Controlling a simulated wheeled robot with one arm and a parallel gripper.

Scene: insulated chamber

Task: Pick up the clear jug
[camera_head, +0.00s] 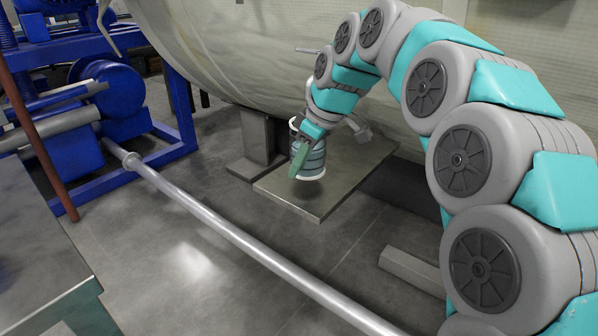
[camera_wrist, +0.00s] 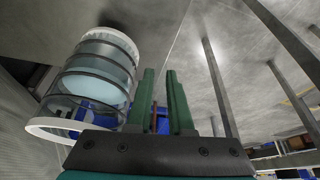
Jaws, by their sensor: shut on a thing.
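The clear jug (camera_head: 313,160) is a see-through cylinder with dark bands and white end rims. It is upright at the metal platform (camera_head: 345,180); I cannot tell whether its base touches the surface. In the wrist view the jug (camera_wrist: 98,75) fills the upper left, beside the left finger. My gripper (camera_head: 300,160) reaches down in front of the jug, partly covering it.
A large pale tank (camera_head: 250,60) rises behind the platform. A long metal rail (camera_head: 230,235) crosses the floor in front. Blue machinery (camera_head: 110,100) stands at left, and a grey table (camera_head: 40,260) is at near left. Floor between rail and platform is clear.

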